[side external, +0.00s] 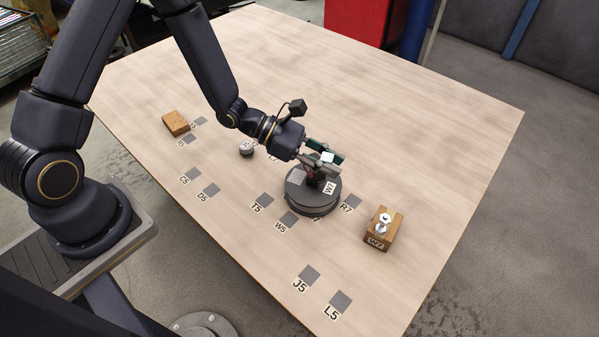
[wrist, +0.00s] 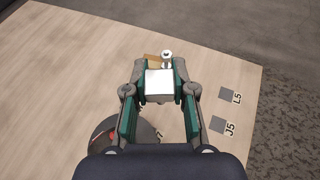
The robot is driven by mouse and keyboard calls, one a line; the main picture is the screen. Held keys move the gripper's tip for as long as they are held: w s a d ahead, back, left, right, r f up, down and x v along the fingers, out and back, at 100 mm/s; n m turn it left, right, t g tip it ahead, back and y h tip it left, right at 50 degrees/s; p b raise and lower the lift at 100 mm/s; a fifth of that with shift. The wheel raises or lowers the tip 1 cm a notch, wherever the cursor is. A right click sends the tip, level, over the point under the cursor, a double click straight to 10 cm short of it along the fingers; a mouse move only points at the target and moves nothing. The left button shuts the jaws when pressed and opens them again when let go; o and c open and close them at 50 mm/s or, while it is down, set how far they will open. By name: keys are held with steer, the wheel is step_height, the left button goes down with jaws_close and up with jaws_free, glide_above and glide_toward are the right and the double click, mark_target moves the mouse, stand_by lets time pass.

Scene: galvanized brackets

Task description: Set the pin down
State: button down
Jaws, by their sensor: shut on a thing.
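My gripper (side external: 325,158) is above the dark round stand (side external: 312,203) in the side view. It is shut on a bright square-faced metal piece (side external: 327,157), which also shows between the fingertips in the wrist view (wrist: 160,84). Its lower part is hidden, so I cannot tell whether it is a pin or whether it touches the stand. A shiny pin-like metal piece (side external: 384,221) stands upright on a wooden block (side external: 377,239) at the right, apart from my gripper. It also shows beyond the fingertips in the wrist view (wrist: 167,58).
A small round metal piece (side external: 246,149) sits left of my gripper. A brown block (side external: 175,123) lies farther left. Several flat grey squares with labels, such as the one by J5 (side external: 309,275), mark the table. The table's far side (side external: 400,110) is clear.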

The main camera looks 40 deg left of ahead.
steer(key=w+a+r+n+t+y, duration=0.3)
steer(key=a+r+n+t+y, duration=0.45)
steer(key=a+r, duration=0.9)
steer(key=s+d+f+m+g+h, duration=0.4)
steer(key=s+f+m+g, duration=0.35)
steer(key=s, duration=0.25)
steer(key=s+d+f+m+g+h, duration=0.3)
steer(key=s+f+m+g+h, duration=0.3)
steer(key=s+f, duration=0.4)
steer(key=s+a+f+m+g+y, duration=0.2)
steer(key=s+a+m+g+y, duration=1.1)
steer(key=s+a+m, duration=0.4)
steer(key=s+a+m+y, duration=0.2)
steer(key=a+m+y, duration=0.2)
steer(key=a+y, duration=0.2)
steer(key=m+t+y, duration=1)
steer(key=m+t, duration=0.3)
steer(key=m, duration=0.1)
glide_above(177, 162)
steer(key=shift+h, duration=0.25)
steer(key=f, duration=1.4)
steer(key=shift+s+d+f, duration=0.3)
steer(key=shift+s+f, duration=0.1)
steer(key=shift+w+a+f, duration=0.15)
steer(key=shift+f, duration=0.1)
steer(key=shift+w+a+f, duration=0.1)
steer(key=shift+w+f, duration=0.1)
steer(key=shift+f, duration=1.55)
